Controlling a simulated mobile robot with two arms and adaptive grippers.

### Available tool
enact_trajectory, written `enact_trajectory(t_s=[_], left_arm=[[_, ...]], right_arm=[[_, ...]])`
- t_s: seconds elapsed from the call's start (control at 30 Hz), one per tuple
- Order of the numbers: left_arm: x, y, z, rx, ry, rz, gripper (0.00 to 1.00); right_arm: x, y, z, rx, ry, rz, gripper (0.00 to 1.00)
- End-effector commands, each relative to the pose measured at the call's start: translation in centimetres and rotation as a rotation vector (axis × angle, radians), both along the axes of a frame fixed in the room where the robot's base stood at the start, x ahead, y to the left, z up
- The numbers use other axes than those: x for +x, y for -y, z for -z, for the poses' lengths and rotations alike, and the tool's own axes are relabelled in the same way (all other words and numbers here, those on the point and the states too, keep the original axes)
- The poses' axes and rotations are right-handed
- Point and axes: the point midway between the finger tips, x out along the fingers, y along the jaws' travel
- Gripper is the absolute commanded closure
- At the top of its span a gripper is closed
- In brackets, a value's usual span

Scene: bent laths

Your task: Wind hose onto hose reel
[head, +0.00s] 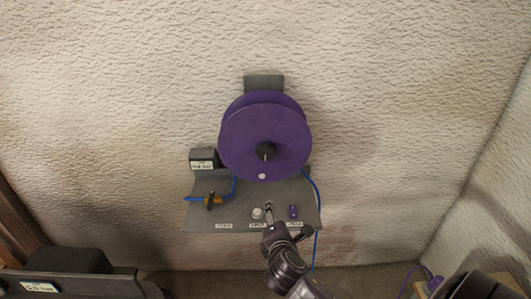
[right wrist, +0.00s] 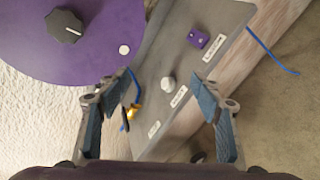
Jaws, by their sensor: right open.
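The purple hose reel (head: 262,135) is fixed to the wall, with a dark hub knob (head: 265,151) and a small white spot (head: 262,176) near its lower rim. Blue hose (head: 318,195) hangs down from the reel's right side; blue hose also shows in the right wrist view (right wrist: 270,50). My right gripper (head: 268,207) is over the grey panel below the reel. In the right wrist view it is open (right wrist: 163,82), with a white knob (right wrist: 168,83) in line between its fingers. I cannot tell how far off the knob is. My left gripper is out of view.
The grey panel (head: 205,217) carries an orange valve (head: 213,201) on blue hose, a purple block (head: 294,212) and white labels. A dark labelled box (head: 202,158) is left of the reel. Walls stand behind and at right. A dark labelled object (head: 65,285) is at lower left.

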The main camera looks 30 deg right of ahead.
Motion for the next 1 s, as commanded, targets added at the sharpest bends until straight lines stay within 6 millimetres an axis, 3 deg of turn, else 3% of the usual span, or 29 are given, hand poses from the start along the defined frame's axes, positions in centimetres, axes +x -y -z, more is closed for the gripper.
enact_trajectory(t_s=[0.03, 0.1, 0.2, 0.3, 0.47, 1.0], left_arm=[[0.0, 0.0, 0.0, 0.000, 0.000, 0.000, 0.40], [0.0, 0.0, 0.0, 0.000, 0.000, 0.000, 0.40], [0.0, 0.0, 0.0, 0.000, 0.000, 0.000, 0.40], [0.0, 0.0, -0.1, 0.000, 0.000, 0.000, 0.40], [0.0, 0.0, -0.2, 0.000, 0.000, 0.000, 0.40], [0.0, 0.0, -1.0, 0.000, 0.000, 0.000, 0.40]], right_arm=[[2.3, 1.1, -2.5, -0.166, 0.006, -0.057, 0.40], [4.8, 2.0, -5.6, -0.399, -0.006, -0.125, 0.40], [7.3, 2.8, -8.9, -0.667, -0.032, -0.187, 0.40], [8.8, 3.1, -11.0, -0.839, -0.057, -0.221, 0.40], [10.0, 3.4, -12.1, -0.938, -0.075, -0.236, 0.40], [15.9, 6.6, -12.0, -0.931, -0.075, -0.235, 0.40]])
